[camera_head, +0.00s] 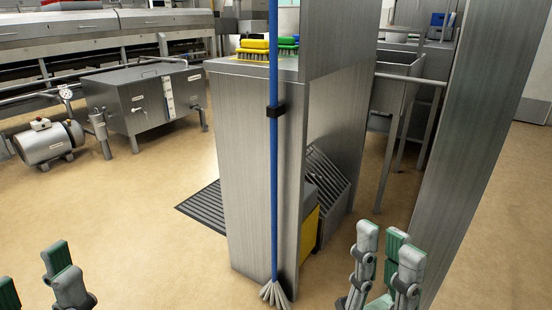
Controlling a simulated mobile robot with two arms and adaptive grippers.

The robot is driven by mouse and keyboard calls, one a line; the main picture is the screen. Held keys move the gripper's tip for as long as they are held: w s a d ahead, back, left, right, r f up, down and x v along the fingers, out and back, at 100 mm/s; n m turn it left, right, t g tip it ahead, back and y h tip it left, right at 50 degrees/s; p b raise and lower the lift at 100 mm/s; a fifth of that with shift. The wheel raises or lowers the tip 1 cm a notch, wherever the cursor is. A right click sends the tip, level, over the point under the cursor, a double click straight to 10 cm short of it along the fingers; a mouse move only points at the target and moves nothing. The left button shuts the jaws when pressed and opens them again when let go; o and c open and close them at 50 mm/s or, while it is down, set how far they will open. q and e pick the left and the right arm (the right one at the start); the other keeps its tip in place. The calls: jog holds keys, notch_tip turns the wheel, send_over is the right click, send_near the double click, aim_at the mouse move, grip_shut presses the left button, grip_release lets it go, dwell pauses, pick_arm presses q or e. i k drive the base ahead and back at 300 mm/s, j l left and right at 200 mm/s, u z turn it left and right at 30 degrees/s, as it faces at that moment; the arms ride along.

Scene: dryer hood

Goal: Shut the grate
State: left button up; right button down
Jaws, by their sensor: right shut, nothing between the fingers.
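A slatted metal grate (327,180) leans at a slant in the opening of the steel cabinet, behind the front panel. Its left part is hidden by that panel, so I cannot tell how it is mounted. My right gripper (384,252) is at the bottom right, nearer to me than the grate and to its right in the picture. It is shut and empty, with no contact with the grate visible. My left gripper (32,277) shows only partly at the bottom left corner, far from the grate. Its jaw state is unclear, and nothing shows in it.
A blue-handled mop (274,180) stands upright at the cabinet's front edge (245,170). A dark slatted floor grille (206,214) lies left of the cabinet. A steel post (485,130) rises on the right. Yellow and green brushes (254,50) sit on top.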

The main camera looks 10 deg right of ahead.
aim_at(331, 209)
jog(key=i+u, duration=0.25)
jog(key=i, duration=0.4)
jog(key=i+l+u, duration=0.3)
jog(key=i, duration=0.35)
jog(key=j, duration=0.1)
